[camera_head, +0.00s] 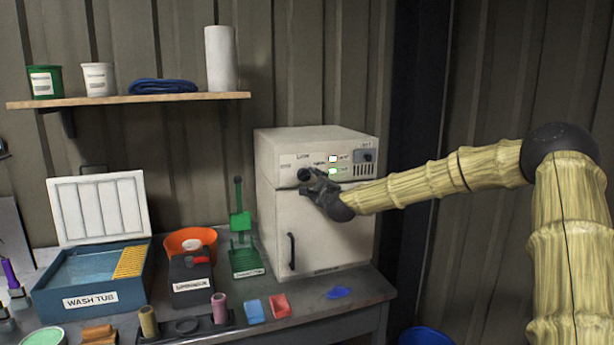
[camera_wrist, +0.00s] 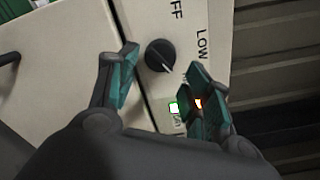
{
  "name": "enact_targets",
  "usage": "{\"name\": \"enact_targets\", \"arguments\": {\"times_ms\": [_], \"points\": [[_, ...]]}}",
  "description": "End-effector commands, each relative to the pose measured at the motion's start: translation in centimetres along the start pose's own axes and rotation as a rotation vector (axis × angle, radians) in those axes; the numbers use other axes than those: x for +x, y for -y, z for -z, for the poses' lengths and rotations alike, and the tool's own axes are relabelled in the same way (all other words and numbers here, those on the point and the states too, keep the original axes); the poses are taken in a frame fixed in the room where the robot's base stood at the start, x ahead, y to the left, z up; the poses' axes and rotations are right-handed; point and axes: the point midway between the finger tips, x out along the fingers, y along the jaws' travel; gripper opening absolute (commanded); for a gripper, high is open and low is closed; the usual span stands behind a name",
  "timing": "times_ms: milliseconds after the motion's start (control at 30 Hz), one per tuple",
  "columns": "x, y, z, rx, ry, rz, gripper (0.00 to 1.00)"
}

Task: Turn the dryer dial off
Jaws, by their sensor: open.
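The dryer (camera_head: 312,240) is a cream box on the bench against the wall. Its dial (camera_head: 304,174) is a round black knob on the upper front panel. In the wrist view the dial (camera_wrist: 160,55) shows a white pointer mark toward the lower right, away from the OFF label (camera_wrist: 176,9) and below the LOW label (camera_wrist: 202,43). A green light (camera_wrist: 174,106) and an orange light (camera_wrist: 198,103) are lit. My gripper (camera_head: 311,181) is open at the panel, its teal-padded fingers (camera_wrist: 164,72) either side of the dial, with no clear contact.
The dryer's door handle (camera_head: 291,251) is below the dial. A shelf (camera_head: 130,99) is above left.

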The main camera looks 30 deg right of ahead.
Motion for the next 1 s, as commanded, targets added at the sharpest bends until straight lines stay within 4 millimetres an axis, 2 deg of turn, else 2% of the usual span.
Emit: {"name": "enact_targets", "arguments": {"times_ms": [500,1000], "points": [[4.7,0.1,0.0,-0.002,0.000,0.000,0.50],[5.5,0.0,0.0,-0.001,0.000,0.001,0.50]]}}
